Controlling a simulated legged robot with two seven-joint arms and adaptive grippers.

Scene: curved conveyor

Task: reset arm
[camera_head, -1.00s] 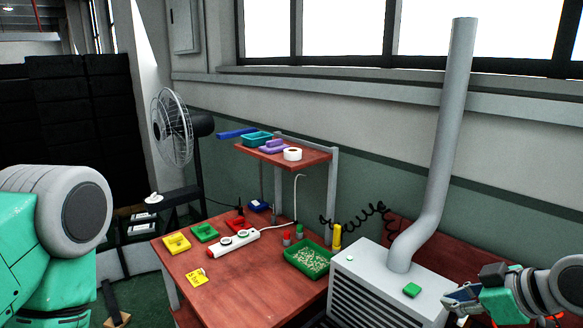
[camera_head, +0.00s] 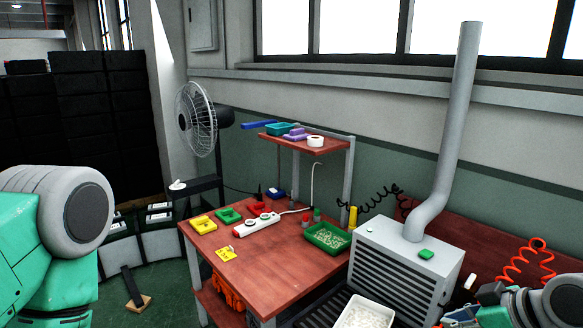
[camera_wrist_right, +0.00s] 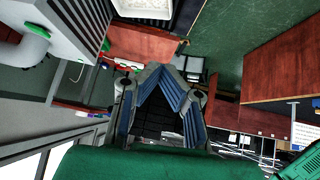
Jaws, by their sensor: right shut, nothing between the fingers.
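My right gripper (camera_head: 462,319) shows at the lower right edge of the head view, partly cut off. It is in front of and to the right of the grey machine (camera_head: 405,262) with the bent pipe. In the right wrist view its two blue-padded fingers (camera_wrist_right: 160,72) meet at the tips with nothing between them. My left gripper is out of view; only a green and grey part of my left arm shows at the left.
A red-brown table (camera_head: 270,268) holds a yellow tray (camera_head: 203,224), a white power strip (camera_head: 257,224) and a green tray of small parts (camera_head: 328,238). A white bin (camera_head: 367,312) stands at the bottom. An orange coiled hose (camera_head: 527,260) is at right. Green floor is open between tables in the wrist view.

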